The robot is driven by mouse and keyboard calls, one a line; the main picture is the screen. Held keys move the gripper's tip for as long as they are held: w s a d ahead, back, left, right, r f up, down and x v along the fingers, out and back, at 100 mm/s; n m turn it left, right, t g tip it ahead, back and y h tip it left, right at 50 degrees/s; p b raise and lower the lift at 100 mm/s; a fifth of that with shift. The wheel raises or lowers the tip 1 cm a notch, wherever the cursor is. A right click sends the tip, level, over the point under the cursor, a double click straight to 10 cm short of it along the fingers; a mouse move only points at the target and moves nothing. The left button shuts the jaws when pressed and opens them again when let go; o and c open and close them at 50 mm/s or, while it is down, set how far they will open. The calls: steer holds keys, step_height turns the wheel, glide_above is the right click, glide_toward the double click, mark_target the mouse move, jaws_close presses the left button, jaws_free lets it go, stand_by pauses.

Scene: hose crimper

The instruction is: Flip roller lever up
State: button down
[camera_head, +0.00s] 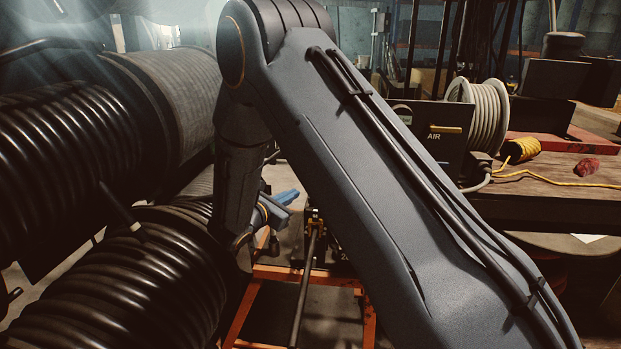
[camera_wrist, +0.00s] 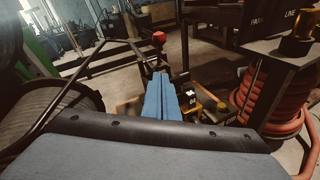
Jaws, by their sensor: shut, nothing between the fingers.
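My gripper (camera_head: 287,197) shows in the head view as blue fingers behind my arm, above an orange-framed stand. In the wrist view its blue fingers (camera_wrist: 162,78) are shut together and empty, pointing away from the camera. A red knob (camera_wrist: 159,37) on a dark upright lever stands just beyond the fingertips in that view. I cannot tell whether this is the roller lever or whether the fingers touch it. In the head view a dark rod (camera_head: 304,285) slopes down from a small black and yellow fitting (camera_head: 315,218) close to the gripper. My arm hides much of the machine.
Large black ribbed hoses (camera_head: 130,275) crowd the left. The orange frame (camera_head: 247,312) stands on the floor below. A workbench (camera_head: 555,180) with a hose reel (camera_head: 485,112) is at right. Red coiled hose (camera_wrist: 288,95) stands close on the right in the wrist view.

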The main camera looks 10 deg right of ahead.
steer(key=r+p+x, duration=0.2)
steer(key=p+x, duration=0.1)
steer(key=x, duration=0.9)
steer(key=shift+w+d+r+p, duration=0.3)
steer(key=shift+w+d+p, duration=0.1)
steer(key=shift+w, duration=0.05)
